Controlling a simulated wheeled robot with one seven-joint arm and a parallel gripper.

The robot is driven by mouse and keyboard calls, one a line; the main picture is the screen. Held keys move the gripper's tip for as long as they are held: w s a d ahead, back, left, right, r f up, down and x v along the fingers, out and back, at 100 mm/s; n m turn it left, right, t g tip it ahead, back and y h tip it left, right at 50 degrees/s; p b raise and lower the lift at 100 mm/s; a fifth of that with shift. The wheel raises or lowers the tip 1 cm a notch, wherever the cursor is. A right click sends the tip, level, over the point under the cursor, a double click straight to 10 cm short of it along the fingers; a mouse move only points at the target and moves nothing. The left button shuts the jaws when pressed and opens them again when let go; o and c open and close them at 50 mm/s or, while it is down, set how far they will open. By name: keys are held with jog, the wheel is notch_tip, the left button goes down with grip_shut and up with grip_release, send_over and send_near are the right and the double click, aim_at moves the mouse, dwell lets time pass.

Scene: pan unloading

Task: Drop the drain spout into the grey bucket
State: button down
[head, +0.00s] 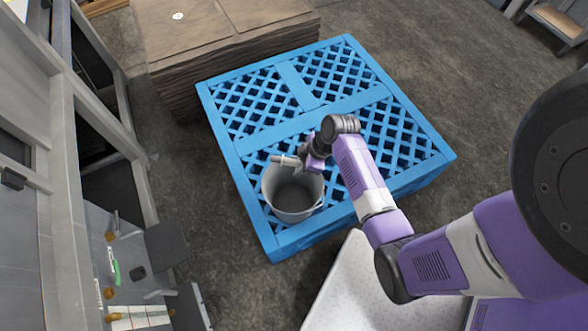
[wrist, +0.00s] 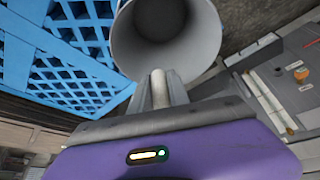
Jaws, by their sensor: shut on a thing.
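The grey bucket (head: 297,214) stands upright on the near left part of the blue pallet, its open top facing up. My gripper (head: 299,164) is over the bucket's far rim, shut on the drain spout (head: 283,160), a small pale grey tube. The spout is held above the bucket's opening, toward its far side, and looks apart from the bucket. In the wrist view the spout (wrist: 159,88) shows between my gripper's two fingers (wrist: 160,90), with the bucket's open mouth (wrist: 195,30) just beyond. The spout's lower end is hard to make out.
The blue lattice pallet (head: 345,122) is otherwise bare. A stack of brown boards (head: 215,45) stands behind it. Open floor (head: 420,55) lies to the right.

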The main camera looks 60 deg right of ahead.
notch_tip(320, 180, down, 6)
jog(key=b, duration=0.5)
jog(key=shift+r, duration=0.1)
jog(key=c, duration=1.2)
grip_release()
jog(key=shift+o, duration=0.2)
jog(key=v, duration=0.8)
jog(key=shift+p, duration=0.35)
jog(key=shift+w, duration=0.1)
